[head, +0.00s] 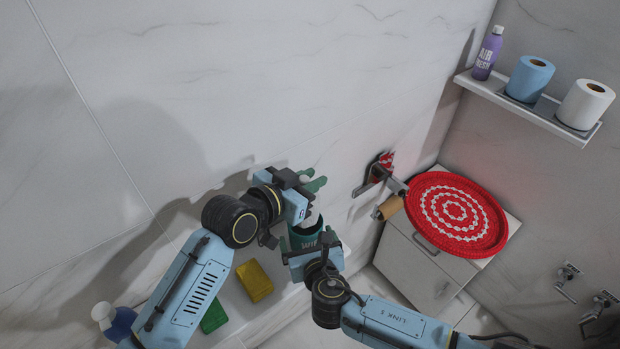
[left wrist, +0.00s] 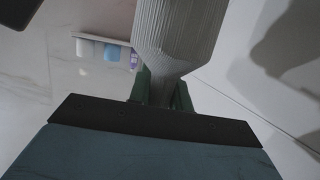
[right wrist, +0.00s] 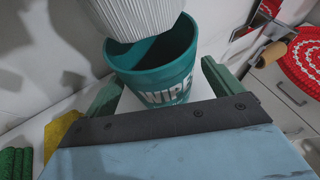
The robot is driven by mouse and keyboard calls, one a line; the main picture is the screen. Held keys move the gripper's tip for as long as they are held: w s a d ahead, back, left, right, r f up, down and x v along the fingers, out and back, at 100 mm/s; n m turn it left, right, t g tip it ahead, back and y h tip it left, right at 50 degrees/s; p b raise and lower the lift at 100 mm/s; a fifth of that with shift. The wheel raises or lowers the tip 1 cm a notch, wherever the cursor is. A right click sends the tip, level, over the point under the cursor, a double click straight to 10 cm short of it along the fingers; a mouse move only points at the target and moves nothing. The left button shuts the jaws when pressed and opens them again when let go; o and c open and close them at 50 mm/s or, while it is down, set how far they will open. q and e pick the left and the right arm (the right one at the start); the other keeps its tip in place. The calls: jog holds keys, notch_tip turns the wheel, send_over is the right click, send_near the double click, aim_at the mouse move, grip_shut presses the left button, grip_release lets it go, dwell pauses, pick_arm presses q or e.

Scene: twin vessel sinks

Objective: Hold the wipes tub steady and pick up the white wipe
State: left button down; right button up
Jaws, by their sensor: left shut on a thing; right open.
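The wipes tub (right wrist: 155,75) is a teal open cup with white lettering, upright in the right wrist view; it also shows in the head view (head: 304,241). My right gripper (right wrist: 162,88) is open, with its green fingers on either side of the tub and a visible gap at the right finger. The white wipe (left wrist: 178,35) is a ribbed pale roll narrowing to the pinched end. My left gripper (left wrist: 160,92) is shut on that end. In the right wrist view the wipe's (right wrist: 130,14) wide end hangs over the tub's mouth; whether it is inside the rim I cannot tell.
A yellow sponge (head: 255,281) and a green sponge (head: 214,317) lie left of the tub, near a blue bottle (head: 118,322). A red round mat (head: 456,214) lies on a white cabinet at right. A wall shelf (head: 530,104) holds rolls and a purple can.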

jog(key=v, duration=1.1)
jog(key=shift+s, duration=0.15)
